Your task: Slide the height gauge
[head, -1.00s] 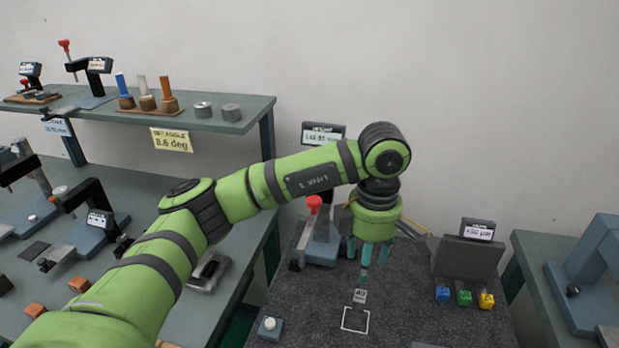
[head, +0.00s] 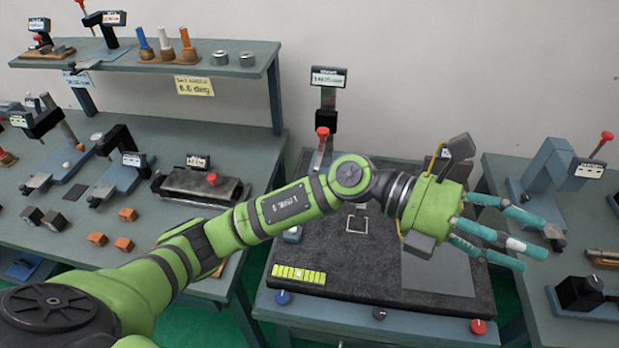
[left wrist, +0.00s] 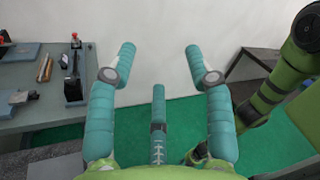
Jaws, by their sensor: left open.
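The height gauge (head: 328,108) stands at the back of the dark surface plate, with a display on top of its column and a red knob low at its front. Its foot is partly hidden by my left arm. My left gripper (head: 538,247) is open and empty. Its teal fingers point right, over the gap by the right bench, well to the right of the gauge and apart from it. In the left wrist view the spread fingers (left wrist: 160,62) have nothing between them.
The surface plate (head: 335,262) carries a white square outline and a yellow-green block row (head: 299,274). The right bench (head: 500,185) holds a blue stand (head: 548,170) and a black block (head: 580,292) near my fingers. The left bench (head: 235,150) is crowded with instruments.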

